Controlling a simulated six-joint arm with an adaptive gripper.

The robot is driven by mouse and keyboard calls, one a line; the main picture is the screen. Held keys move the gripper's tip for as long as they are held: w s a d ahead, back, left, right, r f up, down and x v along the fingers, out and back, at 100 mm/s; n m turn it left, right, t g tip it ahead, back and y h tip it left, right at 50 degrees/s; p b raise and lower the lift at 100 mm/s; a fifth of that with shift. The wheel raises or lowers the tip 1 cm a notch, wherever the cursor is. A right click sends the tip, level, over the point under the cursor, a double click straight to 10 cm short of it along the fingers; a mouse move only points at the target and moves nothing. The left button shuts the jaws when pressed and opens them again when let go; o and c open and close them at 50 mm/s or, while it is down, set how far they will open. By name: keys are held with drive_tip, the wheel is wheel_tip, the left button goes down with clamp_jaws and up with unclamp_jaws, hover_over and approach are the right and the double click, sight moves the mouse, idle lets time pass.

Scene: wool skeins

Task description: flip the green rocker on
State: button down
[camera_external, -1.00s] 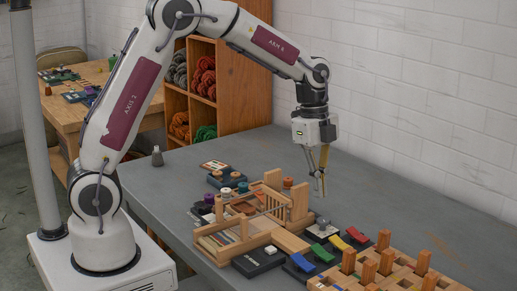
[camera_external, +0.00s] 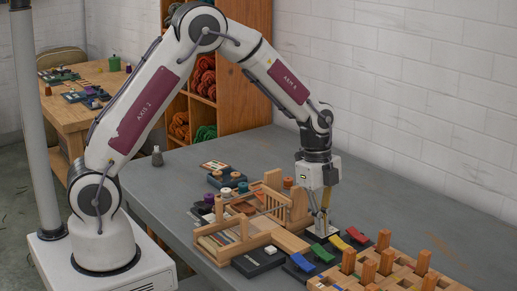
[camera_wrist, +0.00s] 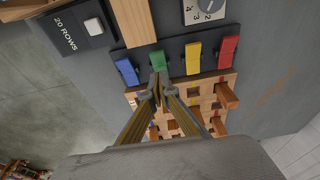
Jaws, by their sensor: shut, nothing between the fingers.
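The green rocker (camera_external: 323,253) sits in a row on a dark panel, between the blue rocker (camera_external: 302,262) and the yellow rocker (camera_external: 341,243). The red rocker (camera_external: 357,235) is at the far end. In the wrist view the green rocker (camera_wrist: 157,59) lies just beyond my fingertips, which overlap its near end. My gripper (camera_wrist: 157,80) is shut and empty, pointing down. In the external view my gripper (camera_external: 320,234) is low, close by the row. I cannot tell whether it touches the green rocker.
A dial with numbers (camera_wrist: 205,9) is beside the row, and a "20 ROWS" switch box (camera_wrist: 80,25) is to its left. A wooden pegboard (camera_external: 375,279) stands at the front right, and a small wooden loom (camera_external: 228,245) at the left.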

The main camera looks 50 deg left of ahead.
sight(316, 246)
drive_tip(key=shift+a+f, duration=0.35)
drive_tip(key=shift+f, duration=0.55)
drive_tip(key=shift+a+f, duration=0.3)
drive_tip(key=shift+f, duration=0.6)
drive_tip(key=shift+a+f, duration=0.4)
drive_tip(key=shift+f, duration=0.2)
drive_tip(key=shift+d+r, duration=0.1)
drive_tip(key=shift+d, duration=0.1)
drive_tip(key=shift+d+r, duration=0.3)
drive_tip(key=shift+d, duration=0.3)
